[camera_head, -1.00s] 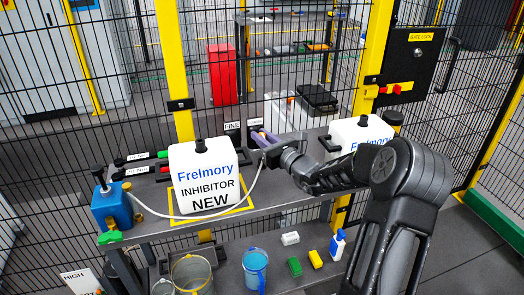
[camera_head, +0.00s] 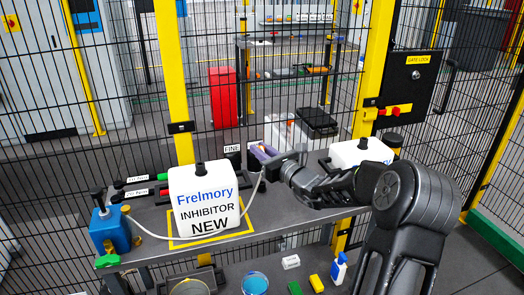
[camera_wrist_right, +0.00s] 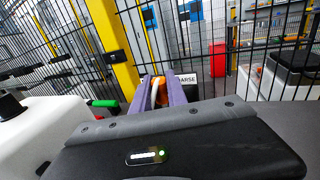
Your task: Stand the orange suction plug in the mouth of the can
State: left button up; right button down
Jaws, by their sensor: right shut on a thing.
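The white can labelled "Frelmory INHIBITOR NEW" (camera_head: 207,203) stands upright in a yellow outline on the bench, with a dark neck (camera_head: 200,168) on top. My right gripper (camera_head: 262,152) is right of this can, a little above its neck in the picture. Its purple fingers (camera_wrist_right: 158,93) are shut on the orange plug (camera_wrist_right: 156,84), which is mostly hidden between them. A pale hose (camera_head: 246,206) runs from the blue pump bottle (camera_head: 111,229) past the can's front and up to the gripper. My left gripper is not in view.
A second white can (camera_head: 348,153) stands at the right, partly behind my right arm. Red- and green-tipped black tools lie left of the first can. Yellow and green blocks and a blue-white bottle (camera_head: 339,268) sit on the lower shelf. A mesh fence stands behind the bench.

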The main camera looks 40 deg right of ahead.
jog(key=s+a+r+n+g+y+p, duration=0.1)
jog(key=a+r+n+y+p, duration=0.2)
jog(key=a+r, duration=0.4)
jog(key=s+a+r+n+g+y+p, duration=0.1)
jog(key=a+r+n+y+p, duration=0.2)
jog(key=a, duration=1)
notch_tip(320, 180, up, 5)
jog(key=y+p, duration=0.1)
jog(key=y, duration=0.2)
jog(key=shift+a+r, duration=0.2)
jog(key=shift+a, duration=0.1)
jog(key=shift+s, duration=0.1)
notch_tip(320, 180, down, 5)
jog(key=b, duration=0.5)
jog(key=shift+b, duration=0.3)
